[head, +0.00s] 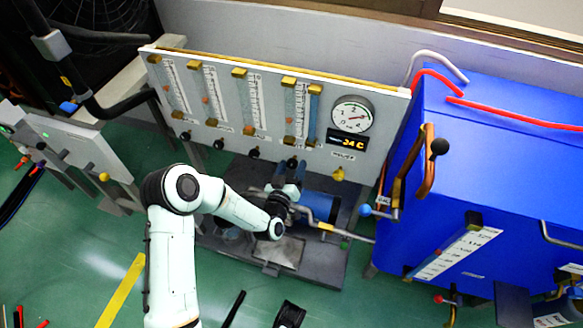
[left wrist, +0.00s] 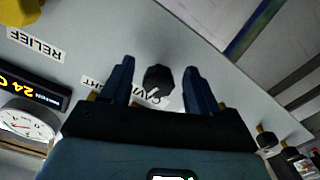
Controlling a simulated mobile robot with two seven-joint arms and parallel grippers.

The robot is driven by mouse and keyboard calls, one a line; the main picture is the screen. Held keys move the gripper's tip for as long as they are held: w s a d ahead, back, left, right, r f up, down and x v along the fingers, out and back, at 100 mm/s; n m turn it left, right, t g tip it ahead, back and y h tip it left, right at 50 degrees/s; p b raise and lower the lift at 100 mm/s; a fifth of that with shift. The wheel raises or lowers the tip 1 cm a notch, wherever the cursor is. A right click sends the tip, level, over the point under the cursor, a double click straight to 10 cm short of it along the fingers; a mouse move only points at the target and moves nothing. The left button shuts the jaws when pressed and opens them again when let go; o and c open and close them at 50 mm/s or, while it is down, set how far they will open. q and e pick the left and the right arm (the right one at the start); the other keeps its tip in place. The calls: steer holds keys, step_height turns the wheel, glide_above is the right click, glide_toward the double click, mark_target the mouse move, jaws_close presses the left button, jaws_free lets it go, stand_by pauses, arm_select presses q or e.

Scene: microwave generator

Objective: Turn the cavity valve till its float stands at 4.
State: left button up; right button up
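The cavity valve is a black knob (left wrist: 159,79) on the white panel, with a partly hidden label beside it in the left wrist view. In the head view the knob (head: 292,162) sits under the fourth flow tube (head: 299,108), left of the yellow relief knob (head: 338,174). The float's reading is too small to tell. My left gripper (left wrist: 158,88) is open, one blue finger on each side of the knob, with a visible gap on both sides. It also shows in the head view (head: 290,171), in front of the panel's lower edge. My right gripper is not in view.
Other black knobs (head: 254,152) line the panel's lower edge to the left. A round gauge (head: 352,114) and a display reading 24 C (head: 347,140) are at the panel's right. A blue cabinet (head: 500,140) with pipes stands at right. Dark machinery (head: 325,262) lies below the panel.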

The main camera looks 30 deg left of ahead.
arm_select(q)
steer(key=p+v, duration=0.1)
steer(key=v, duration=1.2)
steer(key=shift+s+p, duration=0.2)
steer(key=shift+p, duration=0.15)
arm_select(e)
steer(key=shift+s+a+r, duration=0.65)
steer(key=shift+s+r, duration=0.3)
arm_select(q)
steer(key=shift+d, duration=0.15)
